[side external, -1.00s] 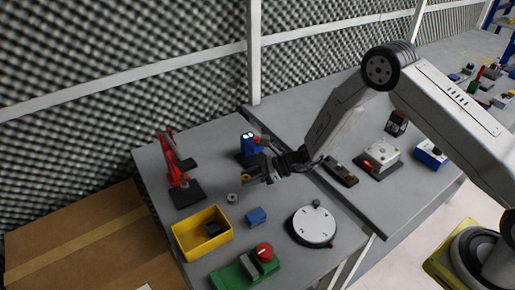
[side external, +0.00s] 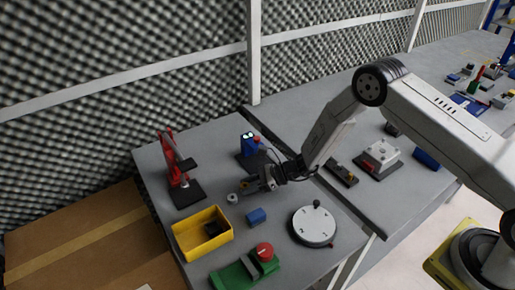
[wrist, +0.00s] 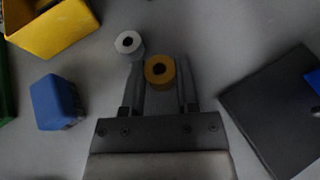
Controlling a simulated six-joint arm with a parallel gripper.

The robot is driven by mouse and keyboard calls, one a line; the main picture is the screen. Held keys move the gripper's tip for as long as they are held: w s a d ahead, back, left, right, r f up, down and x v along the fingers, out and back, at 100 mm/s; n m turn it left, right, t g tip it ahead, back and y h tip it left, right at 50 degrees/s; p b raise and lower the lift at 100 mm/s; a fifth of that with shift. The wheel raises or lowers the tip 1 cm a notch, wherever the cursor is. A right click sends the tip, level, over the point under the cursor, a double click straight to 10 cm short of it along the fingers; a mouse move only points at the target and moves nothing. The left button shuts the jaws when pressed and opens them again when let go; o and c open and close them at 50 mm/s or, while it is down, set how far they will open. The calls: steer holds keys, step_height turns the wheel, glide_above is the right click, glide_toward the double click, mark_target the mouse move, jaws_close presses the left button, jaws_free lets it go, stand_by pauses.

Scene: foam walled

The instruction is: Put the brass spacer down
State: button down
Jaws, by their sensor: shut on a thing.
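The brass spacer (wrist: 159,71) is a short yellow ring with a dark hole, held between the fingertips of my gripper (wrist: 161,82) in the wrist view. In the side view the spacer (side external: 243,184) is small at the tip of my gripper (side external: 251,186), low over the grey table. I cannot tell whether it touches the table. My gripper is shut on it. A similar light grey ring (wrist: 129,43) lies on the table just beyond the left finger; it also shows in the side view (side external: 232,198).
A yellow bin (side external: 184,238) and a blue block (side external: 256,216) stand nearby. A red-armed device (side external: 177,180), a blue device on a dark base (side external: 248,146), a white round dial (side external: 313,228) and a green fixture (side external: 234,276) surround the spot. Bare table lies between them.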

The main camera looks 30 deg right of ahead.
steer(key=shift+f, duration=0.1)
steer(key=shift+c, duration=1.8)
jaws_free()
steer(key=shift+s+d+r, duration=0.1)
steer(key=shift+d+r, duration=0.2)
steer(key=shift+d, duration=0.1)
steer(key=v, duration=1.1)
steer(key=shift+s+r, duration=0.1)
steer(key=shift+r, duration=0.05)
